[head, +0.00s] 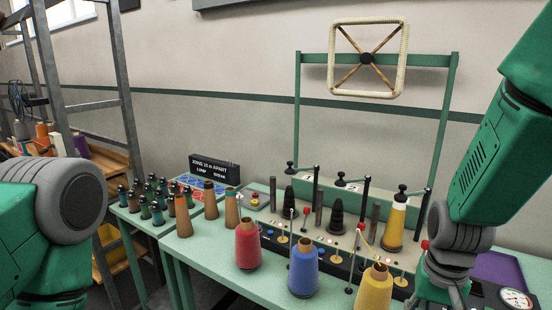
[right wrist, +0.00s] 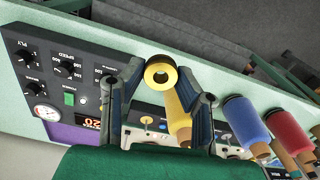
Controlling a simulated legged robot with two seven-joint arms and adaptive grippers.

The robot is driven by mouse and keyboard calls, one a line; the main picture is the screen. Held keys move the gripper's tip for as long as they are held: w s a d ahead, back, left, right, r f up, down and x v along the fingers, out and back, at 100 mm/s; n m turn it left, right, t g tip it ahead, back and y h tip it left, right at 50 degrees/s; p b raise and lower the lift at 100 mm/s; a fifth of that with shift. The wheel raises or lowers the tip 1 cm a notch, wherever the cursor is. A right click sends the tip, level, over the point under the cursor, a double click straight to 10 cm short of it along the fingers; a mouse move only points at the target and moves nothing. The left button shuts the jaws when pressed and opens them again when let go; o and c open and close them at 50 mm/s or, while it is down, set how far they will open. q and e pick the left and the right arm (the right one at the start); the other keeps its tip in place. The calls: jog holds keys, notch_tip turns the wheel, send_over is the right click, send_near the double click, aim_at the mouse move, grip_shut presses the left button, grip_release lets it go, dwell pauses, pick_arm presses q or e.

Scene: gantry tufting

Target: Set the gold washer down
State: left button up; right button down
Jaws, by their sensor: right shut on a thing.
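The gold washer (right wrist: 160,62) is a thick yellow ring with a dark hole, seen in the right wrist view. My right gripper (right wrist: 160,76) is shut on it, one finger on each side. A yellow yarn cone (right wrist: 179,122) shows just behind the ring. In the head view my right gripper (head: 443,292) is at the lower right, beside the yellow cone (head: 374,291). Its fingertips and the washer are out of sight there. Of my left arm only a part shows at the left edge, and its gripper is out of the picture.
Red (head: 248,245) and blue (head: 303,268) cones stand along the green table's front. Behind them is a panel with posts and pins (head: 334,240). Small spools (head: 145,207) and a sign (head: 214,169) are at left.

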pick_arm(q)
notch_tip(320, 180, down, 17)
jog(key=b, duration=1.6)
jog(key=shift+w, duration=0.45)
pick_arm(e)
jog(key=s+a+f+n, duration=0.1)
jog(key=a+f+n, duration=0.1)
jog(key=f, duration=0.8)
jog(key=s+a+f+n, duration=0.1)
jog(key=s+f+n, duration=0.1)
jog(key=f, duration=0.9)
jog(key=shift+s+a+n, duration=0.2)
jog(key=shift+a+n, duration=0.2)
